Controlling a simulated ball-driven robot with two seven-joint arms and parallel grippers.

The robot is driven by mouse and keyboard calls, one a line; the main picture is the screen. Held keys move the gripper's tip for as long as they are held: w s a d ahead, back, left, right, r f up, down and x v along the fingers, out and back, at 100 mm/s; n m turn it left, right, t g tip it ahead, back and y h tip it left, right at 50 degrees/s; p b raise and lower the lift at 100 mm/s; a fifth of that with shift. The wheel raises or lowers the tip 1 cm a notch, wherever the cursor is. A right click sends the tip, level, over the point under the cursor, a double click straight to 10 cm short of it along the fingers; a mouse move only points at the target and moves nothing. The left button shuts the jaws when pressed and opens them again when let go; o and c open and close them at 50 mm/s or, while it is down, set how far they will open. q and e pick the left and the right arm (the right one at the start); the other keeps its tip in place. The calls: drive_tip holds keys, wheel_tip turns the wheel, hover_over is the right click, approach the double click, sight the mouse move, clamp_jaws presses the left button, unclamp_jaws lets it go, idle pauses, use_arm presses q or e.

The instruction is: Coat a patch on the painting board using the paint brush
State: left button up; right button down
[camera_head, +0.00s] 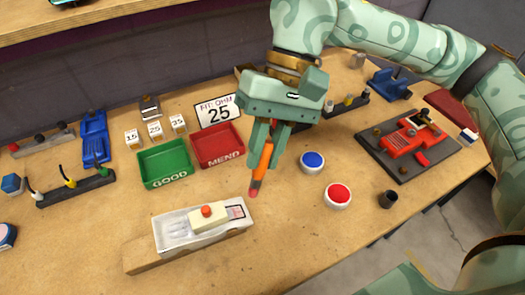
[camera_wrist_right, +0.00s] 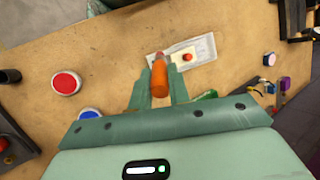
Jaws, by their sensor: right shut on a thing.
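My right gripper (camera_head: 266,140) is shut on the orange paint brush (camera_head: 262,165). The brush hangs tip down, slightly tilted, with its reddish tip (camera_head: 253,192) above the table, apart from the board. In the right wrist view the brush (camera_wrist_right: 159,77) sits between the fingers (camera_wrist_right: 155,90). The painting board (camera_head: 175,235) is a pale plate on a wooden block, with a cream piece with a red knob and a small outlined patch (camera_head: 236,212) at its right end. The board (camera_wrist_right: 207,47) also shows beyond the brush in the wrist view. My left gripper is not in view.
Green GOOD tray (camera_head: 166,181) and red MEND tray (camera_head: 240,160) stand behind the board. Blue button (camera_head: 312,161), red button (camera_head: 338,194) and a dark cup (camera_head: 388,199) are to the right. A red device on a dark plate (camera_head: 376,158) is farther right. The table front is clear.

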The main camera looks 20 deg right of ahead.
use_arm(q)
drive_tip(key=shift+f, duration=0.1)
use_arm(e)
drive_tip(key=shift+f, duration=0.1)
idle(0.3)
